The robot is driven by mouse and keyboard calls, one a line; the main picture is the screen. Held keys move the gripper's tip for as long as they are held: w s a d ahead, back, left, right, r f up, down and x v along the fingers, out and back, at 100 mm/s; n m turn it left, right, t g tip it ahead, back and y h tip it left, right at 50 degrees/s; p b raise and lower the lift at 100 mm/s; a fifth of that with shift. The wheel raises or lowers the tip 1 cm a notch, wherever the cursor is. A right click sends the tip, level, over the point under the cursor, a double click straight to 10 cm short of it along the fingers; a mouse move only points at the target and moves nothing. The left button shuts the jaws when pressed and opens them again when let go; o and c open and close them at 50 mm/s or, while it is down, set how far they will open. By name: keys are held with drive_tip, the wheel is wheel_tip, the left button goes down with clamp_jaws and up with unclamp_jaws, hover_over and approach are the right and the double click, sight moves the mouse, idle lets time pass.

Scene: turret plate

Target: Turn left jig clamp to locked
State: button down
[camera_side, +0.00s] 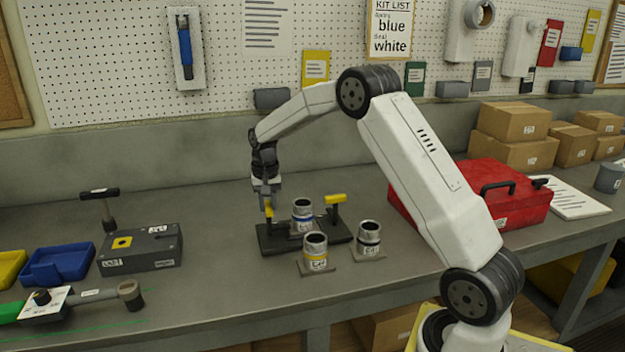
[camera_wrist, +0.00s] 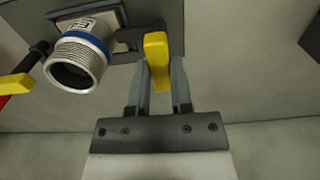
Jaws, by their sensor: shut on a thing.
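My gripper (camera_side: 268,195) reaches straight down at the left end of the dark jig plate (camera_side: 272,243). It is shut on the yellow handle of the left jig clamp (camera_side: 268,210). In the wrist view the two fingers of my gripper (camera_wrist: 161,75) stand on either side of the yellow handle (camera_wrist: 156,50). The right jig clamp (camera_side: 336,199) has a yellow handle on a dark post, and part of it shows in the wrist view (camera_wrist: 14,84). A grey threaded cylinder with a blue band (camera_side: 303,214) sits on the jig between the clamps.
A yellow-banded cylinder (camera_side: 316,254) and a black-banded cylinder (camera_side: 369,236) stand on small plates in front of the jig. A red toolbox (camera_side: 520,205) is to the right. A grey block (camera_side: 142,252) and blue tray (camera_side: 58,263) are left.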

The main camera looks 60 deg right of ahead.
drive_tip(key=c, duration=0.5)
unclamp_jaws()
drive_tip(key=shift+r, duration=0.1)
drive_tip(key=shift+r, duration=3.85)
drive_tip(key=shift+a, duration=0.1)
drive_tip(key=shift+s+a+f, duration=0.2)
drive_tip(key=shift+s+a, duration=0.05)
drive_tip(key=shift+a, duration=0.3)
drive_tip(key=s+a+f+n+t, duration=0.1)
drive_tip(key=s+a+f+n, duration=0.2)
drive_tip(key=s+a, duration=0.3)
drive_tip(key=s+a+f+n, duration=0.3)
drive_tip(key=s+a, duration=0.3)
drive_tip(key=s, duration=0.2)
drive_tip(key=s+a+f+n+t, duration=0.1)
drive_tip(key=s+a+f+n, duration=0.2)
drive_tip(key=s+a, duration=0.2)
drive_tip(key=shift+s+a+f+t, duration=0.1)
drive_tip(key=shift+s+a+t, duration=0.1)
drive_tip(key=shift+s, duration=0.5)
drive_tip(key=shift+s+a+f+t, duration=0.1)
drive_tip(key=shift+s+a, duration=0.1)
drive_tip(key=shift+s, duration=0.45)
